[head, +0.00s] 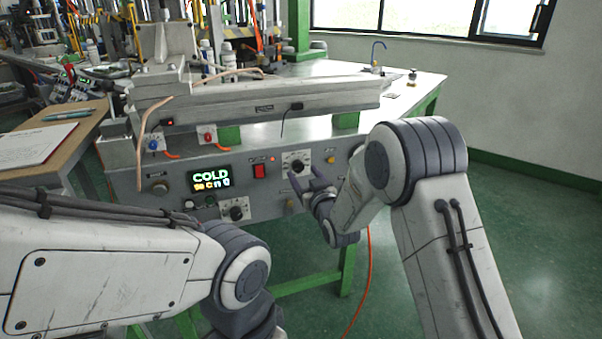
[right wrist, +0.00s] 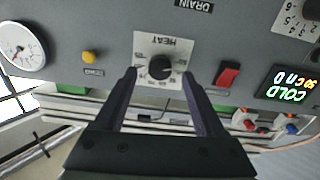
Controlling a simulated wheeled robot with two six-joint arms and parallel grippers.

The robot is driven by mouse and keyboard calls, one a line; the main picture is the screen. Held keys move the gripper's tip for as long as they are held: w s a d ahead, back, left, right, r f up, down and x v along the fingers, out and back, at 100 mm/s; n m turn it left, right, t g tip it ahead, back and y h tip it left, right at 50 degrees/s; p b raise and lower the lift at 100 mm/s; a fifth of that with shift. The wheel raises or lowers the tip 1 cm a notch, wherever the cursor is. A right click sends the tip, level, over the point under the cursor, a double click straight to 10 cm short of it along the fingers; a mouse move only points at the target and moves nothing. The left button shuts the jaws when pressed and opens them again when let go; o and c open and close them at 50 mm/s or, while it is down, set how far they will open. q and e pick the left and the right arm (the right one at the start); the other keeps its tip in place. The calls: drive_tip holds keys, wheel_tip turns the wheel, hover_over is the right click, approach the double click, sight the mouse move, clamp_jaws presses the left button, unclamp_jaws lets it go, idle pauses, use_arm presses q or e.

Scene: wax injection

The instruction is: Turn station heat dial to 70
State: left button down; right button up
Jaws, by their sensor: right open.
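The heat dial (head: 297,166) is a black round knob on a white scale plate, on the front panel of the grey station (head: 330,205). In the right wrist view the dial (right wrist: 160,67) appears upside down, with HEAT lettered on its plate. My right gripper (head: 304,172) is open in front of the panel. In the right wrist view its fingers (right wrist: 159,73) stand on either side of the knob, with gaps visible; contact is not seen. The small scale numbers are too blurred to read. The station display (head: 210,180) reads COLD. My left gripper is out of view.
A red switch (head: 259,170) is left of the heat dial, and a yellow button (right wrist: 88,57) and a gauge (right wrist: 22,45) lie on its other side. Another dial (head: 236,210) sits lower on the panel. An orange cable (head: 369,265) hangs at right.

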sight(298, 166)
drive_tip(key=shift+x, duration=1.35)
clamp_jaws()
